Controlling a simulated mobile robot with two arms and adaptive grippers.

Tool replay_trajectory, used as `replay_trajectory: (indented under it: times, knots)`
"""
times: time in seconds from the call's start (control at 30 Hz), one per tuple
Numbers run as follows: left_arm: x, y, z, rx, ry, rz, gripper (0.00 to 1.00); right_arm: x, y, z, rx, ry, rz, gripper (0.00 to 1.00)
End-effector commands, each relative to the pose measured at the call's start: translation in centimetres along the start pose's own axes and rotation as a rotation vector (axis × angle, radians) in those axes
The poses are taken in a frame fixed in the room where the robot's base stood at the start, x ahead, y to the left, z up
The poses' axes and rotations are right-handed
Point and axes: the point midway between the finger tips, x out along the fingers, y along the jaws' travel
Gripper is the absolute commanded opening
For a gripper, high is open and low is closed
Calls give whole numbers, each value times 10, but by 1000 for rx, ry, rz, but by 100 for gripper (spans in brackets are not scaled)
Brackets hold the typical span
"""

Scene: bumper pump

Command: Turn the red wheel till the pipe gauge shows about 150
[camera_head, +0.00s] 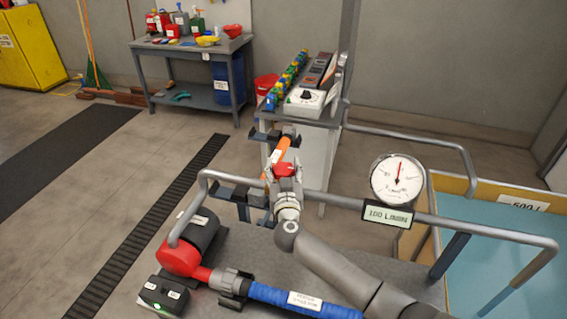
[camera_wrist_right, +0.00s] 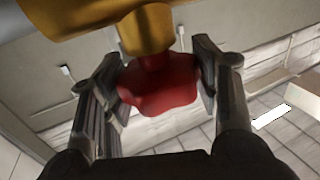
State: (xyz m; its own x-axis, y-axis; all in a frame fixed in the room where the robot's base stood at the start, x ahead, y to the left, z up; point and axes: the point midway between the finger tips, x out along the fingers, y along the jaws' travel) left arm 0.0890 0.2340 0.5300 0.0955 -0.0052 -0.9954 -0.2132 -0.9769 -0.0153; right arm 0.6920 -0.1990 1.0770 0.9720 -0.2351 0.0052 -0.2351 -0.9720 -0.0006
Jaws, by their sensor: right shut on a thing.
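The red wheel (camera_wrist_right: 158,88) sits on a brass-coloured valve stem (camera_wrist_right: 148,28) in the right wrist view. My right gripper (camera_wrist_right: 160,80) has a finger on each side of it and is shut on it. In the head view the wheel (camera_head: 286,169) shows as a small red patch at the tip of my right gripper (camera_head: 287,178), which hides part of it. The round pipe gauge (camera_head: 398,180) is right of the gripper, its needle pointing nearly straight up. The label below it (camera_head: 388,214) appears to read 100 L/min. My left gripper is not in view.
A grey pipe rail (camera_head: 470,229) runs beside the gripper and under the gauge. A blue-floored tank (camera_head: 510,230) is at right. Open floor lies left.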

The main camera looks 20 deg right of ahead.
Motion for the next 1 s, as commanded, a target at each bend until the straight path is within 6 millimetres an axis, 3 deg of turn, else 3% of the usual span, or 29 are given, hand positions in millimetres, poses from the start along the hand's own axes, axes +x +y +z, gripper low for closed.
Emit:
replay_trajectory:
  times: [0.03, 0.1, 0.4, 0.67, 1.0]
  knots:
    - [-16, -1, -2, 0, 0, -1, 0, 0, 2, -9, -5, -1, -22, 32]
    - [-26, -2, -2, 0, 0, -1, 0, 0, 1, -9, -5, 0, -64, 32]
    - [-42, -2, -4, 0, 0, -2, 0, 1, 2, -4, -6, 2, -285, 32]
    - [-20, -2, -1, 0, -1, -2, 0, 1, 1, 2, 0, 5, -465, 32]
    - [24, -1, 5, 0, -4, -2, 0, 2, 0, 3, 4, 7, -609, 32]
